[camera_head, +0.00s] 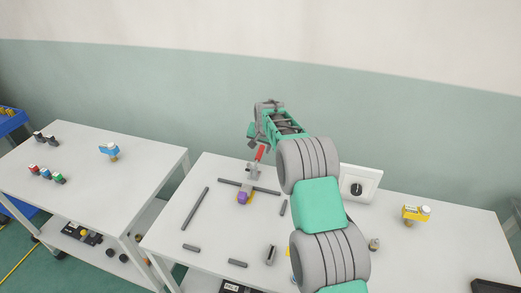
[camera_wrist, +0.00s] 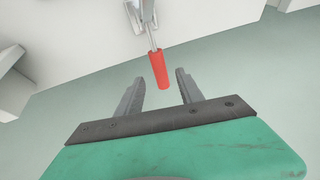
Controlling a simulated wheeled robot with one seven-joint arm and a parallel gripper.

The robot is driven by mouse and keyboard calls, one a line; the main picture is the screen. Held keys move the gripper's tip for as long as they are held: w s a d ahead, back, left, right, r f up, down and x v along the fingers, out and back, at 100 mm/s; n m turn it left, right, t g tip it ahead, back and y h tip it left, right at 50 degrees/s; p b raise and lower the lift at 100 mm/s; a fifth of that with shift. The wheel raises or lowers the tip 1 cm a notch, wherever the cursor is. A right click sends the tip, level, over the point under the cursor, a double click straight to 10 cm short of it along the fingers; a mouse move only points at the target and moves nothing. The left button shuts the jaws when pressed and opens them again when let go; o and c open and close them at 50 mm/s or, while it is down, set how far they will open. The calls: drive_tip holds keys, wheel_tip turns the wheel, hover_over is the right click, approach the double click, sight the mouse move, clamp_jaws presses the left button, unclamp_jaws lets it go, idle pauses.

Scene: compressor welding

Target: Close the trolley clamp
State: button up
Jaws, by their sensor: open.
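The trolley clamp (camera_head: 252,168) stands on the white table, with a red handle (camera_head: 260,153) that points upward and tilts. In the wrist view the red handle (camera_wrist: 159,69) hangs from a metal lever, and the clamp's metal body (camera_wrist: 140,12) shows at the top edge. My gripper (camera_head: 255,144) is above the clamp, close to the handle. In the wrist view my gripper (camera_wrist: 158,80) is open, with the handle's end lying between the fingertips in the picture. I cannot tell whether the fingers touch the handle. A purple part (camera_head: 242,197) lies in front of the clamp.
Several grey bars lie on the table (camera_head: 215,222) around the clamp. A white box with a black knob (camera_head: 357,189) and a yellow part (camera_head: 415,214) stand to the right. Another white table (camera_head: 75,170) with small coloured parts is at the left. My arm covers the table's middle right.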

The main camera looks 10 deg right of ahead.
sight(260, 152)
drive_tip(key=p+x, duration=0.1)
drive_tip(key=x, duration=0.4)
clamp_jaws()
idle(0.3)
idle(0.9)
